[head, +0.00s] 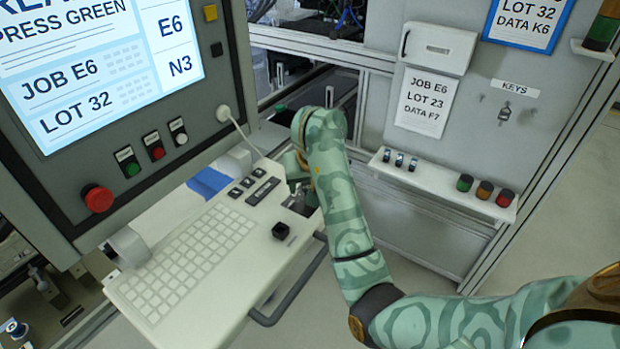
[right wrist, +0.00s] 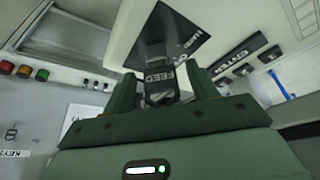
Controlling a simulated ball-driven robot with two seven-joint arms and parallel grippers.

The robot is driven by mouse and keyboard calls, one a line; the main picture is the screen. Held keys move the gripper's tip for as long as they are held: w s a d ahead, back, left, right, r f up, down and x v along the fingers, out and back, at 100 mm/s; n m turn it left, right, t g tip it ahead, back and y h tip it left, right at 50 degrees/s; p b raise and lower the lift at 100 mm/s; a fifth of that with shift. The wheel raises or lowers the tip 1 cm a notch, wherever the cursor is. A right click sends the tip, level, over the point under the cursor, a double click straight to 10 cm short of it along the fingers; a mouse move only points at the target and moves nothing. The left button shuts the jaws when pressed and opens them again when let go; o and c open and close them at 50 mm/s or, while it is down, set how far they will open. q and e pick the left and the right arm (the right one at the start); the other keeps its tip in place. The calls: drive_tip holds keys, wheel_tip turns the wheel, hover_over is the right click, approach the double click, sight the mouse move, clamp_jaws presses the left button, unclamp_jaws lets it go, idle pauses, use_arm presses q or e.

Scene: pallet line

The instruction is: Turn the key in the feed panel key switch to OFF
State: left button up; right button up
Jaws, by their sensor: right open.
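The feed panel key switch shows in the right wrist view as a dark plate (right wrist: 190,38) with partly readable white lettering. A key with a black tag marked FEED (right wrist: 159,76) hangs at it. My right gripper (right wrist: 161,72) is open, with one finger on each side of the key and tag. I cannot tell whether the fingers touch them. The key's exact angle is unclear. My left gripper is not in view.
The keyboard (head: 192,262) and dark labelled buttons (head: 262,191) lie left of my gripper. A black knob (head: 281,230) stands nearer. A grey handle (head: 290,292) runs along the shelf edge. Another key hangs under the KEYS label (head: 504,112) on the back panel.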

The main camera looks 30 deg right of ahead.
drive_tip(key=shift+s+a+r, duration=0.15)
drive_tip(key=c, duration=1)
drive_tip(key=shift+c, duration=0.3)
drive_tip(key=shift+n, duration=0.7)
drive_tip(key=shift+n+y, duration=0.5)
drive_tip(key=shift+n, duration=0.3)
drive_tip(key=n+y+p, duration=0.1)
drive_tip(key=n, duration=0.2)
drive_tip(key=n+y+p, duration=0.1)
drive_tip(key=n+p, duration=0.1)
drive_tip(key=n, duration=0.1)
drive_tip(key=shift+n+y, duration=0.3)
drive_tip(key=shift+n, duration=0.1)
drive_tip(key=o, duration=1.5)
drive_tip(key=shift+g, duration=0.3)
